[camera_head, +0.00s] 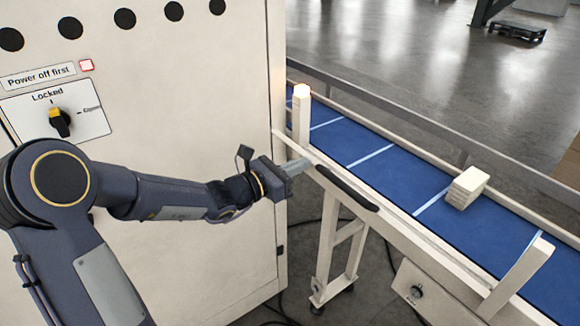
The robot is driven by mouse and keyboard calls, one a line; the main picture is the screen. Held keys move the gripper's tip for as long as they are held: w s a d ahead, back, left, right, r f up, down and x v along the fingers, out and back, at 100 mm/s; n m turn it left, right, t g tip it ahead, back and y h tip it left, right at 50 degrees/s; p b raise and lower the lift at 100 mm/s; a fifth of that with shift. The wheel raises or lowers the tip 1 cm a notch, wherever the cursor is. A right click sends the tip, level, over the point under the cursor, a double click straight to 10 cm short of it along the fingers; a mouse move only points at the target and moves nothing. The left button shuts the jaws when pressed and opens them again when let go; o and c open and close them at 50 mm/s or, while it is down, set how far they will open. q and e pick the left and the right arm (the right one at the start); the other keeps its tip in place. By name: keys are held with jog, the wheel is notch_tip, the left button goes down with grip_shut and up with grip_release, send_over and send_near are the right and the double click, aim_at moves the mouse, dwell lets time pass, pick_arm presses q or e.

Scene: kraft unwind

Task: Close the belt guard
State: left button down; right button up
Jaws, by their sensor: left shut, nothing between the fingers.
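The blue conveyor belt (390,176) runs from the cabinet's right side toward the lower right. Along its near side is a long pale rail (420,232) with a dark, elongated grip (346,188) on it. This looks like the belt guard, but I cannot tell its hinge or how far open it stands. Two pale posts, one at the far end (301,118) and one at the near end (517,278), stand up beside the belt. My left gripper (300,166) is shut and empty, its fingertips close to the grip's upper left end. Contact is unclear. My right gripper is out of view.
A cream stack of blocks (467,187) sits on the belt. The tall cream cabinet (190,90) fills the left, with a yellow-black rotary switch (60,122) near "Locked". A pale box with a knob (425,290) hangs below the conveyor. Dark cables lie on the floor.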

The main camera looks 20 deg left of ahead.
pick_arm(q)
jog(key=w+d+r+b, duration=0.1)
jog(key=w+d+r, duration=0.6)
jog(key=w, duration=0.3)
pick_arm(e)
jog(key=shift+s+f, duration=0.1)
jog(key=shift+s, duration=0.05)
pick_arm(q)
jog(key=shift+s, duration=0.1)
dwell(1.0)
